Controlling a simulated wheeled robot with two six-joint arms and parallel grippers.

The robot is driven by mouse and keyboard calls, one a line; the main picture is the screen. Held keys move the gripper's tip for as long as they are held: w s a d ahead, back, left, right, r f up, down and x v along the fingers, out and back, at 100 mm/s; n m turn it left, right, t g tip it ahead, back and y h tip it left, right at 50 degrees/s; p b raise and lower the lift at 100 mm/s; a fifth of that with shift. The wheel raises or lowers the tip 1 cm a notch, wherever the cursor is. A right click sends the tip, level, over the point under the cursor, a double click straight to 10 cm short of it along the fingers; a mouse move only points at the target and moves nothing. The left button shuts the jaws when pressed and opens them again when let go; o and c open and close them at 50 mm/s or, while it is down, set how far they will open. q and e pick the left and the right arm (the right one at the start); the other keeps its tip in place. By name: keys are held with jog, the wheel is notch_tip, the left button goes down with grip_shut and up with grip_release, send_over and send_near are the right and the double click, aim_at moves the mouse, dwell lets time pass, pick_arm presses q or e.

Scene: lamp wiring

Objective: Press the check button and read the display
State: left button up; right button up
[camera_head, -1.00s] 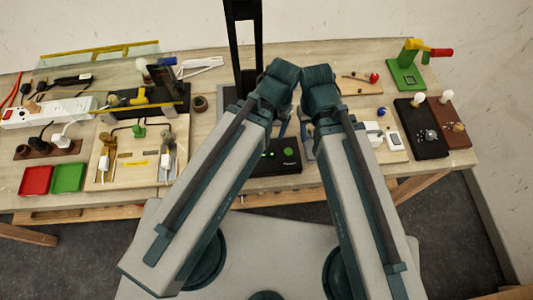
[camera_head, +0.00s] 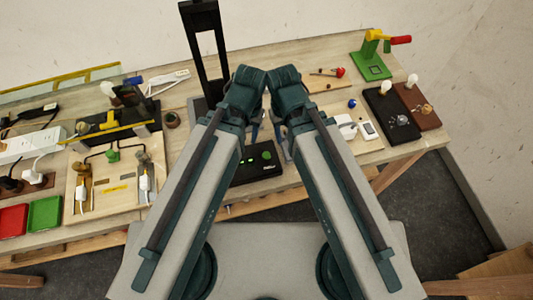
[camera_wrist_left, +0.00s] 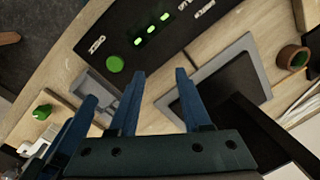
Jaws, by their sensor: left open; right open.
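The check box is a black box (camera_head: 258,170) near the table's front edge, between my two forearms. Its round green check button (camera_head: 267,155) is on top; it also shows in the left wrist view (camera_wrist_left: 115,63). Beside it is a display (camera_wrist_left: 151,29) with three small green lit marks; no text is readable. My left gripper (camera_wrist_left: 158,74) is open and empty above the table, with the box beyond its fingertips and apart from them. My right gripper (camera_head: 281,143) is open, close beside the left one. The arms hide most of both grippers in the head view.
A tall black stand (camera_head: 204,50) rises behind the grippers. A wired board (camera_head: 112,190) and red and green trays (camera_head: 44,213) lie left. Bulb holders (camera_head: 393,118) and a green stand (camera_head: 372,68) are right. Bare wood shows between several items.

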pick_arm(q)
grip_shut()
dwell(1.4)
